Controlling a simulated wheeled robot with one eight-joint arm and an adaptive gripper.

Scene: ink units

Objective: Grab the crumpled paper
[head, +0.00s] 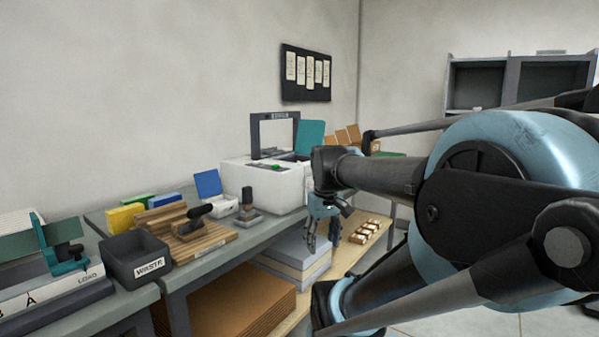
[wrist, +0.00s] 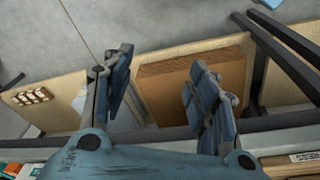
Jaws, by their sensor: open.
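I cannot make out a crumpled paper in either view. My gripper (head: 322,238) hangs off the front edge of the bench in the head view, in front of the white box-like machine (head: 265,187). In the wrist view its two blue fingers are spread apart, with nothing between my gripper's (wrist: 160,62) tips. Beyond the fingers are the lower shelf (wrist: 75,72) and a brown cardboard stack (wrist: 160,80), both apart from the fingers. The inside of the dark waste bin (head: 122,277) is mostly hidden by its walls.
The grey bench (head: 228,240) holds a wooden board (head: 205,240), a stamp (head: 248,206) and coloured boxes (head: 125,217). Grey packs (head: 300,262) and a small tray of pieces (head: 364,232) lie on the lower shelf. Bare floor (wrist: 130,20) shows past the shelf.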

